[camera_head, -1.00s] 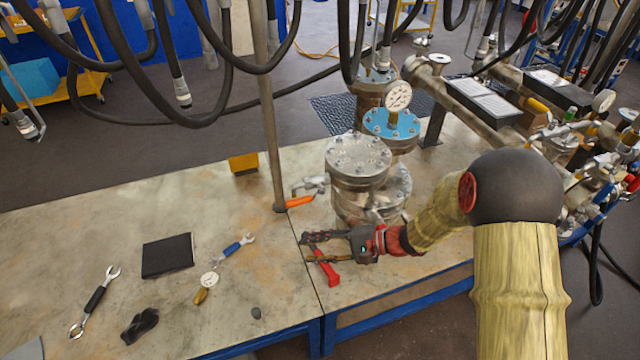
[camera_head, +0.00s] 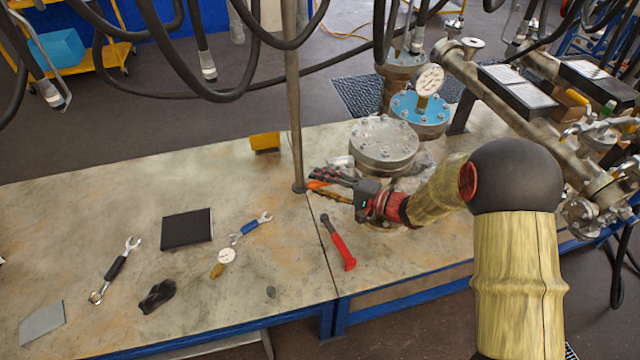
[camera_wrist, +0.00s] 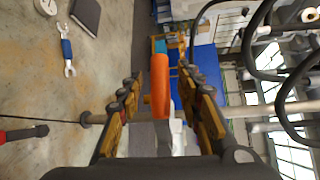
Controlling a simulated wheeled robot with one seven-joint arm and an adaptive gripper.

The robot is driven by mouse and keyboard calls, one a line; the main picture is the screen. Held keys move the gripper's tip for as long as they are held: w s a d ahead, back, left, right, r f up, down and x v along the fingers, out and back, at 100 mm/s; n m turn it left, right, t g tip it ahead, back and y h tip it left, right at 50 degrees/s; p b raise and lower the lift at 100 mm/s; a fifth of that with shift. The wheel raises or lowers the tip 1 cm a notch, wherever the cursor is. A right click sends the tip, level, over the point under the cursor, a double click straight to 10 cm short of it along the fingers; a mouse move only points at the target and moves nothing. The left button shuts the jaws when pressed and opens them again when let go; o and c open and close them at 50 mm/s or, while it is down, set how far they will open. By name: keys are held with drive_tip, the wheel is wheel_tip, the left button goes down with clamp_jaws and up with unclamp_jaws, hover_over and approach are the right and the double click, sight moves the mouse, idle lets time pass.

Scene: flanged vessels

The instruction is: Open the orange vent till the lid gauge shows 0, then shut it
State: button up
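The orange vent handle (camera_head: 318,184) sticks out to the left from the low side of the flanged vessel (camera_head: 384,145), mostly covered by my gripper. In the wrist view the orange handle (camera_wrist: 160,85) lies between my two spread fingers, with visible space on either side. My gripper (camera_head: 318,181) is open around it, and it also shows in the wrist view (camera_wrist: 160,76). The round white lid gauge (camera_head: 429,79) stands on the blue lid (camera_head: 419,107) behind; its needle is too small to read. The valve body is largely hidden.
A vertical post (camera_head: 294,100) stands just left of my fingertips. A red hammer (camera_head: 338,243) lies in front of my gripper. Wrenches, a black pad (camera_head: 187,229) and a small gauge (camera_head: 226,256) lie on the left bench. Hoses hang above.

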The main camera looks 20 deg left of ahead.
drive_tip(key=shift+a, duration=0.3)
drive_tip(key=shift+c, duration=0.6)
drive_tip(key=c, duration=0.7)
clamp_jaws()
